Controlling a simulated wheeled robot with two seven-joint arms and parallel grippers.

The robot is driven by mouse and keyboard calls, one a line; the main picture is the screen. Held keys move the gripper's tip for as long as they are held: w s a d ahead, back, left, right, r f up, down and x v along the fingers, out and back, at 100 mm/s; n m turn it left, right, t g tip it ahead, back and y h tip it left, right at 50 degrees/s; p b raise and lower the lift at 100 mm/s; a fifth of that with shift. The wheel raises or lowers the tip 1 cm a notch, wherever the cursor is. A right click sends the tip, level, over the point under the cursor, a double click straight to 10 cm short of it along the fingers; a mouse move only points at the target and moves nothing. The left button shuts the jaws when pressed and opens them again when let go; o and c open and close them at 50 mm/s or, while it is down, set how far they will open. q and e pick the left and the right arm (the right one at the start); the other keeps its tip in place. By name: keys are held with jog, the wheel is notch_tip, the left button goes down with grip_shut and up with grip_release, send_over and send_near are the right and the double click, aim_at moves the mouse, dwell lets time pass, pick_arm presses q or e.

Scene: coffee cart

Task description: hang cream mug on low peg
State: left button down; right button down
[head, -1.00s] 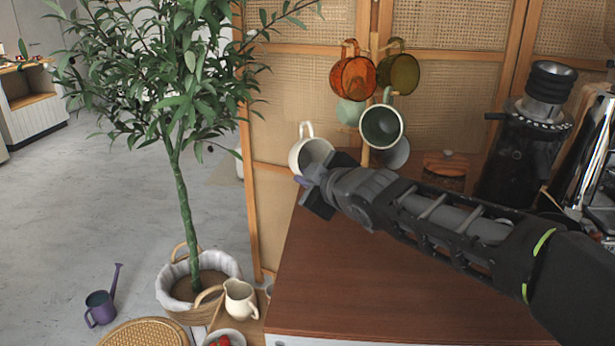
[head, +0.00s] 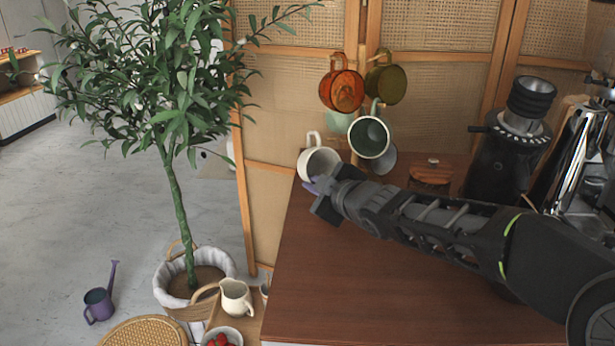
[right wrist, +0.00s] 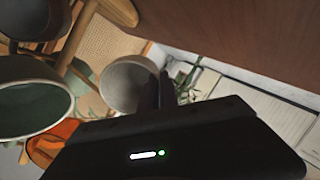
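The cream mug (head: 318,166) is at the left of the mug tree in the head view, its handle upward and its mouth facing the camera. It also shows in the right wrist view (right wrist: 126,84). My right gripper (head: 314,188) is at the mug's lower front rim. In the right wrist view its fingers (right wrist: 160,92) are close together at the rim and appear to pinch the wall. The mug tree's low peg is not clearly visible; whether the handle touches it cannot be told. My left gripper is not in view.
Hanging mugs crowd the tree: orange (head: 342,89), olive (head: 386,84), dark green with a pale rim (head: 369,137) and a grey one (head: 385,161). A lidded jar (head: 431,174) and black grinder (head: 497,165) stand right. The wooden counter (head: 350,290) is clear in front.

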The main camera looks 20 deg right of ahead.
jog(key=shift+w+d+r+p, duration=0.1)
jog(key=shift+d+r+p, duration=0.05)
jog(key=shift+d+p, duration=0.7)
jog(key=d+p, duration=0.1)
jog(key=d+f+p, duration=0.1)
jog(key=p, duration=0.1)
jog(key=shift+w+d, duration=0.2)
jog(key=shift+d, duration=0.15)
jog(key=shift+w+d+f+p, duration=0.1)
jog(key=shift+d+p, duration=0.25)
jog(key=shift+d, duration=0.15)
jog(key=shift+f, duration=0.25)
jog(key=shift+s, duration=0.2)
jog(key=shift+f, duration=0.1)
jog(key=c, duration=2.1)
grip_release()
jog(key=o, duration=0.6)
jog(key=shift+c, duration=0.2)
jog(key=shift+f, duration=0.1)
